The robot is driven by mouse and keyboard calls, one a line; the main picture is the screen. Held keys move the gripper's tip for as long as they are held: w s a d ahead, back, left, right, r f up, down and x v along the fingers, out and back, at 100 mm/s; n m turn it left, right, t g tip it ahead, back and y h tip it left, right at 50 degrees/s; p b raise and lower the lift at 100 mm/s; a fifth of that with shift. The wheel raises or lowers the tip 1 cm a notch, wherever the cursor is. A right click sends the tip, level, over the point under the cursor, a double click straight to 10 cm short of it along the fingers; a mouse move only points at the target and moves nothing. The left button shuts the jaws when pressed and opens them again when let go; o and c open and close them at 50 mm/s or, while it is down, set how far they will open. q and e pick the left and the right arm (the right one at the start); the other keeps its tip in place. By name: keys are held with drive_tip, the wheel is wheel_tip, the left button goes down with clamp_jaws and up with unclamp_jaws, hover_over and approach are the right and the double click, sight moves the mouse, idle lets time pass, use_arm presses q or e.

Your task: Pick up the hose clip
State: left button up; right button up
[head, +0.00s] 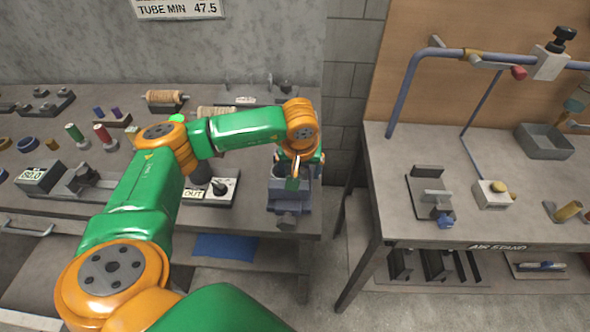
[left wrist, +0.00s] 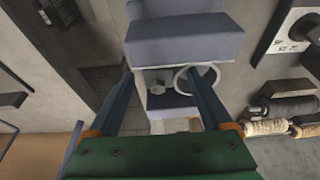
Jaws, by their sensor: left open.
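My left gripper (head: 297,172) is over the grey-blue vise (head: 288,200) at the right end of the left bench. In the left wrist view its two dark blue fingers (left wrist: 160,74) are spread apart, with nothing gripped between them. A thin pale ring (left wrist: 181,84), which looks like the hose clip, shows by the right finger, which covers part of it. A small round knob or screw head (left wrist: 157,88) lies to its left, between the fingers. I cannot tell whether the finger touches the ring. In the head view I cannot make out the ring. My right gripper is not in view.
A board with a black knob (head: 219,187) lies left of the vise. Wound spools (head: 166,97) lie farther back. A gap separates this bench from the air stand (head: 470,225), which carries a blue pipe frame (head: 405,85) and a grey bin (head: 545,142).

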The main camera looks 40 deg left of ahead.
use_arm(q)
clamp_jaws()
